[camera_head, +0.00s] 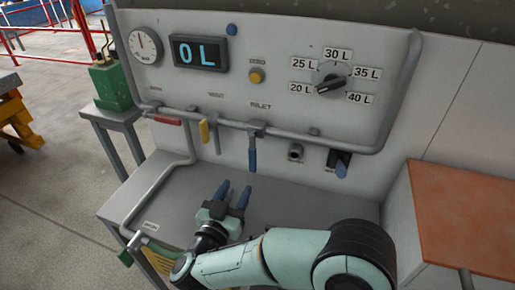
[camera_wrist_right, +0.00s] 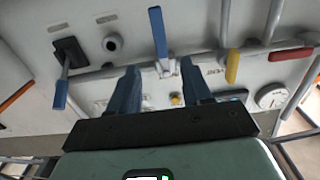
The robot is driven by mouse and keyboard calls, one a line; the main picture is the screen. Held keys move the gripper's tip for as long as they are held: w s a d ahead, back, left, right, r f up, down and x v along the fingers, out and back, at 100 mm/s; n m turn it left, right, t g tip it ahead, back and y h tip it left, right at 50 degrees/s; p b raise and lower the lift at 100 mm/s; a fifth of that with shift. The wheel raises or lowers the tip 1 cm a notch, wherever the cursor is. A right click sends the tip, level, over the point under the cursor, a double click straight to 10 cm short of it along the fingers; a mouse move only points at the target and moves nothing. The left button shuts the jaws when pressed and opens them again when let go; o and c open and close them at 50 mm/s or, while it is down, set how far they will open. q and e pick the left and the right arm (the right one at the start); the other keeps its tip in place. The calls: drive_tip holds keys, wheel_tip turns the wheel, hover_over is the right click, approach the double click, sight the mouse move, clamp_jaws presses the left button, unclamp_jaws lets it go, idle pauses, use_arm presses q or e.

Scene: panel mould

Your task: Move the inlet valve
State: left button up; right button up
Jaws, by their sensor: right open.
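The inlet valve has a blue lever (camera_head: 252,160) that hangs straight down from the grey pipe, under a label that seems to read INLET. In the right wrist view the same blue lever (camera_wrist_right: 158,35) shows upside down, just beyond my fingertips and roughly centred between them. My right gripper (camera_head: 235,190) is open and empty over the grey bench, below and left of the lever and apart from it. Its two blue fingers also show in the wrist view (camera_wrist_right: 160,78). My left gripper is not in view.
A yellow lever (camera_head: 204,132) and a red lever (camera_head: 166,121) sit left on the same pipe. A blue-tipped black switch (camera_head: 340,162) and a round port (camera_head: 295,152) are to the right. The display (camera_head: 199,53) reads 0 L. An orange-topped block (camera_head: 465,215) stands right.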

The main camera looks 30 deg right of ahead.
sight(252, 159)
drive_tip(key=x, duration=1.3)
drive_tip(key=shift+w+b, duration=0.1)
drive_tip(key=shift+b, duration=0.3)
clamp_jaws()
